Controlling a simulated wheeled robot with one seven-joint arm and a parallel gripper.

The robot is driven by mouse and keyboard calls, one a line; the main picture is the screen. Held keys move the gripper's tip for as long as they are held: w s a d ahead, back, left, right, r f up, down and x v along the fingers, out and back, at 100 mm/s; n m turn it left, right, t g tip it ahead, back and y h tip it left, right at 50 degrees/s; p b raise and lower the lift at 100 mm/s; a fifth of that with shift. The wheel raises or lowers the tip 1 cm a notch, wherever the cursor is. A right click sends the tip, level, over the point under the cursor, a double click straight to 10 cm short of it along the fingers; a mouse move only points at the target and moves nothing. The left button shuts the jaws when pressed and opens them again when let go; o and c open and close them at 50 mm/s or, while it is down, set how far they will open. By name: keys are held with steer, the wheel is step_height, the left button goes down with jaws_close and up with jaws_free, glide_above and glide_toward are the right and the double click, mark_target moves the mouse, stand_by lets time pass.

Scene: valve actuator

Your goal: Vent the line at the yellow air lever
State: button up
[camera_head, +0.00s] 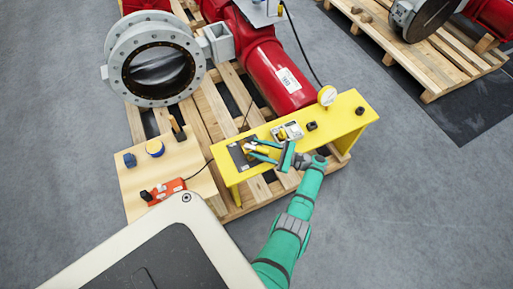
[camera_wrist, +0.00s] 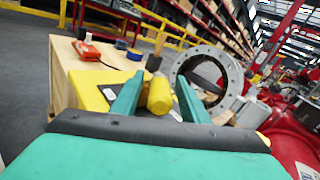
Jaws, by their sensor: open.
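My green gripper (camera_head: 257,149) is open over the left half of the yellow bench (camera_head: 344,115). In the wrist view its two fingers (camera_wrist: 158,92) stand apart. A small fitting with a pale body (camera_head: 288,131) sits on the bench just beyond my gripper.
A wooden table (camera_head: 130,184) at left holds an orange-red box (camera_head: 166,191), a blue cube and a blue-yellow roll. A large grey flanged valve (camera_head: 157,72) and red actuator (camera_head: 280,78) stand behind.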

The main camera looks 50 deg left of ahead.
steer(key=v, duration=1)
steer(key=shift+c, duration=0.3)
